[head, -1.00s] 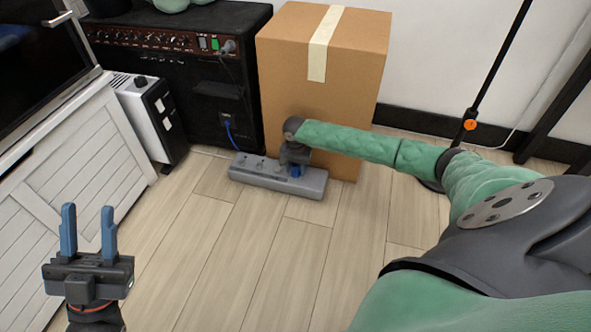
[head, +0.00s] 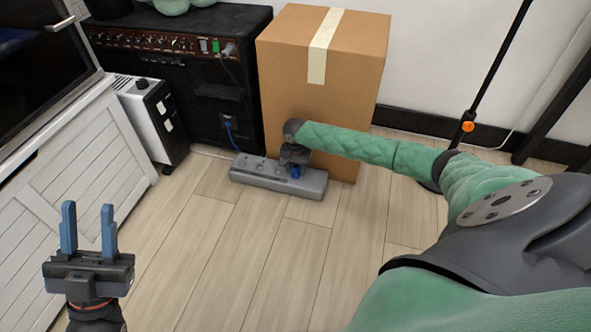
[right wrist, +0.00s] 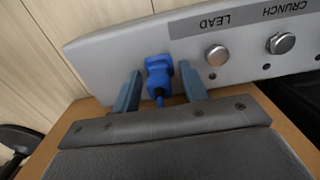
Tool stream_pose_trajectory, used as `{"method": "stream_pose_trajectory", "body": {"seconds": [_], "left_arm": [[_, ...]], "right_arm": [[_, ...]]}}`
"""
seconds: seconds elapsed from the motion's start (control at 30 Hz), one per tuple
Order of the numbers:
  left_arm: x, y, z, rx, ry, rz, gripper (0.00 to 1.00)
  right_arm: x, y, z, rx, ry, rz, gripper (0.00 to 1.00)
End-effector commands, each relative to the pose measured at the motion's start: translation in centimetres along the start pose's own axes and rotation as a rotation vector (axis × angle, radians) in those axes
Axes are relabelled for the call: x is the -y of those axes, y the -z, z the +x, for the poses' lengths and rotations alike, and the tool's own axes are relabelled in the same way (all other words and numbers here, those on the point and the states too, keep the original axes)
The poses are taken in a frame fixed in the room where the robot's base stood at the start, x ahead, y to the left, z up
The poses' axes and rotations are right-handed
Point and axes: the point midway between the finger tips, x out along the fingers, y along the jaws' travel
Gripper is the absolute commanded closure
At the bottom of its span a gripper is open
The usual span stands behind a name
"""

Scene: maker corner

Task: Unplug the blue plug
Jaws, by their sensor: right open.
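The blue plug (right wrist: 158,72) sits in the side of a grey unit with knobs (right wrist: 110,45), beside the LEAD label in the right wrist view. Its blue cord runs from the plug toward my wrist. My right gripper (right wrist: 161,78) is open, one blue finger on each side of the plug, with small gaps visible. In the head view the grey unit (head: 250,176) lies on the floor, and my right gripper (head: 295,171) is low over its right part, mostly hiding the plug there. My left gripper (head: 88,232) is open and empty at lower left, away from the unit.
A cardboard box (head: 325,85) stands right behind the unit, close to my right arm. A black amplifier (head: 185,75) with a blue cable (head: 232,137), a white heater-like box (head: 150,118) and a white cabinet (head: 75,170) stand left. The floor in front is clear.

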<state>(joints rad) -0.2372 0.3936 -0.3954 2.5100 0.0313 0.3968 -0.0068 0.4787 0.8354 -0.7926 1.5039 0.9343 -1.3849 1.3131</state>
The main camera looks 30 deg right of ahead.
Motion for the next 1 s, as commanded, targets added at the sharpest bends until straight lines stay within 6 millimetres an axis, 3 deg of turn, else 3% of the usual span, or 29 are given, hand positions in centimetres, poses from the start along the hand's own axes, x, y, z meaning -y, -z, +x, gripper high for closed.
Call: {"method": "stream_pose_trajectory", "body": {"seconds": [0.47, 0.7, 1.0], "left_arm": [[0.12, 0.29, 0.41, 0.0, 0.0, 0.0, 0.64], [0.12, 0.29, 0.41, 0.0, 0.0, 0.0, 0.64], [0.2, 0.49, 0.69, 0.0, 0.0, 0.0, 0.64]], "right_arm": [[-0.02, -0.01, 0.03, 0.0, 0.0, 0.0, 0.56], [-0.03, 0.0, 0.02, 0.0, 0.0, 0.0, 1.0], [-0.03, 0.01, -0.28, 0.0, 0.0, 0.001, 1.0]]}}
